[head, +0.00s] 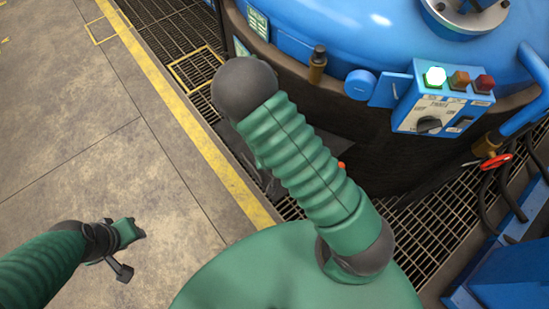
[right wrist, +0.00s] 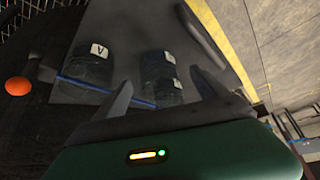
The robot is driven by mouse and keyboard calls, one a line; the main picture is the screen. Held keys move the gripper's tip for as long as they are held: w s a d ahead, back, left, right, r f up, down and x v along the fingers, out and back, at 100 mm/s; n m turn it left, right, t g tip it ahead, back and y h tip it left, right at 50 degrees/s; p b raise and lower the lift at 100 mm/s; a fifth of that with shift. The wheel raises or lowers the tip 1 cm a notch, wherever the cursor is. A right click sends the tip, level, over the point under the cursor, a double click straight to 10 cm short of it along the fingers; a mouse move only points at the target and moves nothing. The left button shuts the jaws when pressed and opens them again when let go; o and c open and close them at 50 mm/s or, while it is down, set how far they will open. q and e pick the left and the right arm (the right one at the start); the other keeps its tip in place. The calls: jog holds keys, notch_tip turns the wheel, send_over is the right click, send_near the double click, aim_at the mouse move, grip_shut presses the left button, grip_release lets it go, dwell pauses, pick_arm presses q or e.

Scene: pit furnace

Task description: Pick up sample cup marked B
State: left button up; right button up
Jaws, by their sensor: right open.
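In the right wrist view, a dark glassy cup (right wrist: 90,70) at the left has a white label like an upside-down A. Two more dark cups stand close together to its right, a farther one (right wrist: 156,64) and a nearer one (right wrist: 167,93). Their small labels are too dim to read, so I cannot tell which is B. My right gripper (right wrist: 163,92) is open, its fingers pointing toward the cups, with nothing visibly held. In the head view my right arm hides the cups. My left gripper (head: 128,250) is over the floor at lower left; its jaw opening is unclear.
The cups stand on a grey plate (right wrist: 130,25). A thin blue rod (right wrist: 85,86) crosses in front of them, and an orange knob (right wrist: 17,86) is at left. A blue furnace (head: 330,40) with a control box (head: 440,98) stands ahead. The floor (head: 60,130) at left is clear.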

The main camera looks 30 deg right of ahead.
jog(key=x, duration=0.4)
jog(key=shift+w+d+b, duration=0.35)
jog(key=shift+b, duration=0.05)
jog(key=c, duration=1.4)
jog(key=shift+r, duration=0.1)
jog(key=shift+c, duration=0.2)
